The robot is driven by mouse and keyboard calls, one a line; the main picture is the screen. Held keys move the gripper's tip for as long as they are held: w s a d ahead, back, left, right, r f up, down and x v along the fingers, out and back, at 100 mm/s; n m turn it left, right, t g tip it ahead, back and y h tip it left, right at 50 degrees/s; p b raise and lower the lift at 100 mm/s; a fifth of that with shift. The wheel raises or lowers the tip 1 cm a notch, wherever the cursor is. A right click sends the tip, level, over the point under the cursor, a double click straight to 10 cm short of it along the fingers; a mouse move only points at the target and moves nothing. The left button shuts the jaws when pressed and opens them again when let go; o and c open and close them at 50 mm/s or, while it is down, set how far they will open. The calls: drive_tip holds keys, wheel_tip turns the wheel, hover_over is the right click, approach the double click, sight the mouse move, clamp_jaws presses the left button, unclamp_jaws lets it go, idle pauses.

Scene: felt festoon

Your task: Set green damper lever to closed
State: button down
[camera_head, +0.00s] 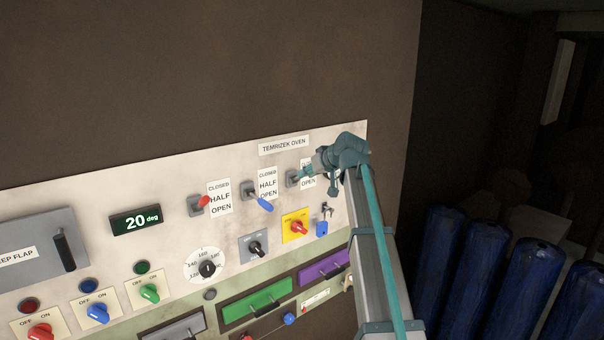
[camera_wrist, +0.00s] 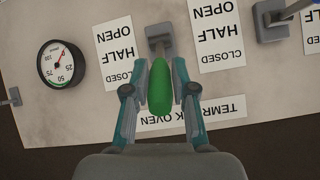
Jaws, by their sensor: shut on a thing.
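The green damper lever (camera_wrist: 160,88) stands between the two fingers of my gripper (camera_wrist: 159,72) in the wrist view, which shows the panel upside down. The fingers are shut on its green handle. The handle sticks out from a grey mount (camera_wrist: 159,36) and leans toward the CLOSED end of its label (camera_wrist: 118,50); its exact angle is hard to tell as it points toward the camera. In the head view my gripper (camera_head: 306,174) covers the green handle, and the lever's grey mount (camera_head: 292,179) and part of the label (camera_head: 308,181) show beside it.
A blue lever (camera_head: 264,204) and a red lever (camera_head: 203,201) are to the left on the panel. A yellow plate with a red knob (camera_head: 298,227) and keys (camera_head: 327,211) sit below. A pressure gauge (camera_wrist: 61,64) is near in the wrist view. Blue cylinders (camera_head: 527,275) stand at right.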

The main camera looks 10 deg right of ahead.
idle(0.4)
drive_tip(key=c, duration=0.9)
unclamp_jaws()
drive_tip(key=shift+c, duration=0.2)
drive_tip(key=v, duration=1.2)
drive_tip(key=shift+w+r, duration=0.1)
